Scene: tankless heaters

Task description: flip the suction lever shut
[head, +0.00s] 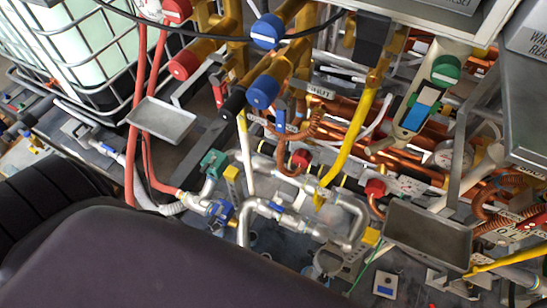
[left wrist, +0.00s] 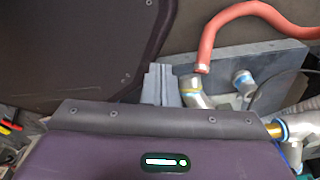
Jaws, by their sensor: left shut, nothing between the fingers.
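I cannot tell for sure which lever is the suction lever. A small blue-handled valve (head: 219,211) sits on the silver pipework at lower centre in the head view. A green valve part (head: 214,163) is on the pipe just above it. My left gripper (left wrist: 162,70) shows in the left wrist view, its grey fingers together and empty. It is beside a silver pipe elbow (left wrist: 192,92) and the end of a red hose (left wrist: 203,68). No lever handle is clear in that view. My left gripper is hidden in the head view behind my own dark arm. My right gripper is not seen.
A caged white tank (head: 75,50) stands at upper left. Grey trays (head: 162,120) and (head: 428,236) flank the pipework. A flat grey plate (left wrist: 285,65) lies behind the elbow in the wrist view.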

